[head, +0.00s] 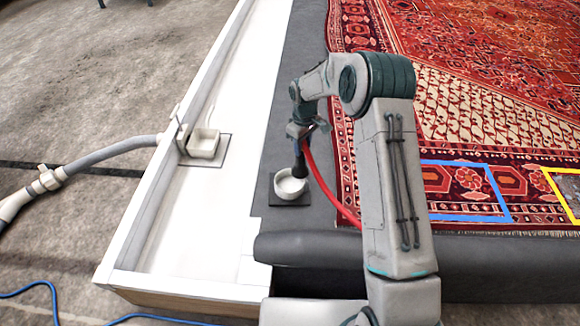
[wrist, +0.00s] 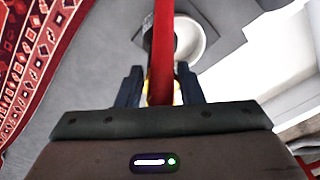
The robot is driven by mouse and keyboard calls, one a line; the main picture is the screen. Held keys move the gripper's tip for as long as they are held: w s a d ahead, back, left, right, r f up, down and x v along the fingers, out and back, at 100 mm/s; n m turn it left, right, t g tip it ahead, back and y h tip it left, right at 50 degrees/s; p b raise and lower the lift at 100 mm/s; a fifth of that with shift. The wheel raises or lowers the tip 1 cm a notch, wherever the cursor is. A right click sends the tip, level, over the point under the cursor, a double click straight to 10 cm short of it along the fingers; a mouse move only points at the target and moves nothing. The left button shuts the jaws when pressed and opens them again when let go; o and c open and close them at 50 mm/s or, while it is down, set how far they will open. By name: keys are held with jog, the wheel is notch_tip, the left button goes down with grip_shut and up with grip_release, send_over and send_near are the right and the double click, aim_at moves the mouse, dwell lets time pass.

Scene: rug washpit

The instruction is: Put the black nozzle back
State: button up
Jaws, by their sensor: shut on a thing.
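My gripper (head: 303,133) is shut on the black nozzle (head: 299,163), which hangs tip down with a red hose (head: 326,188) running from it. The nozzle's tip overlaps the back rim of a white round cup (head: 290,188) on a dark square pad at the pit's edge. I cannot tell whether the tip is inside the cup or above it. In the wrist view, the red hose (wrist: 163,45) passes between the fingers of my gripper (wrist: 159,88) and hides most of the nozzle. The white cup (wrist: 198,42) shows just beyond, partly behind the hose.
A white square holder (head: 204,143) with a grey hose (head: 110,152) stands on the white ledge at left. The patterned red rug (head: 470,100) lies at right, with a blue outline (head: 465,218) and a yellow outline (head: 558,195) on it. A dark padded roll (head: 480,265) runs along the front.

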aim_at(300, 171)
jog(key=s+a+f+b, duration=0.1)
jog(key=a+f+b, duration=0.1)
jog(key=a+f, duration=0.2)
jog(key=shift+s+f, duration=0.2)
jog(key=shift+f, duration=1.05)
jog(key=shift+f, duration=0.15)
jog(key=o, duration=1)
